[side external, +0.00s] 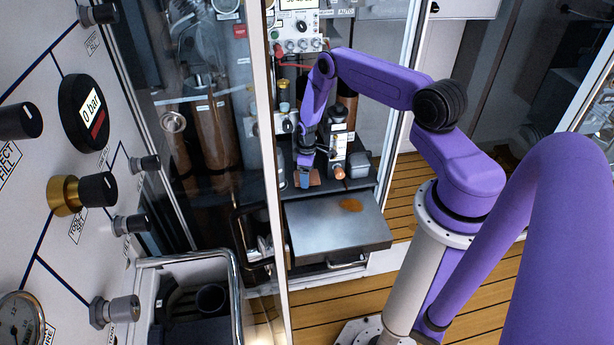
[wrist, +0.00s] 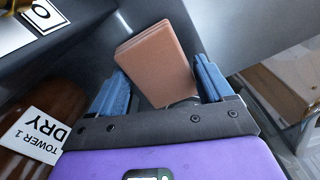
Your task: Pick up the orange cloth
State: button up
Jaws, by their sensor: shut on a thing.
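The orange cloth (wrist: 157,62) is a folded, layered pad between the two blue fingers in the wrist view. In the side external view the cloth (side external: 315,178) is a small orange patch at the fingertips, behind the metal tray. My gripper (side external: 304,179) points down and is shut on the cloth. In the wrist view my gripper (wrist: 163,90) has one finger on each side of it. The cloth's lower end is partly hidden by the gripper. I cannot tell whether the cloth touches the surface beneath it.
A metal tray top (side external: 315,230) with an orange-brown stain (side external: 351,205) lies in front of the gripper. A glass door frame (side external: 268,150) stands on the left. A "TOWER 1 DRY" label (wrist: 45,135) is near.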

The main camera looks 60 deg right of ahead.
notch_tip(320, 180, up, 2)
jog(key=shift+r, duration=0.1)
jog(key=s+r, duration=0.1)
jog(key=r, duration=0.1)
jog(key=s+a+r, duration=0.1)
jog(key=s+r, duration=0.1)
jog(key=s+a+r, duration=0.1)
jog(key=shift+s+r, duration=0.3)
jog(key=shift+r, duration=0.1)
jog(key=s+a+r, duration=0.1)
jog(key=s, duration=0.1)
jog(key=s+a+r, duration=0.1)
jog(key=s, duration=0.2)
jog(key=s+a+r, duration=0.1)
jog(key=s, duration=0.2)
jog(key=shift+s+a+r, duration=0.1)
jog(key=shift+a+r, duration=0.3)
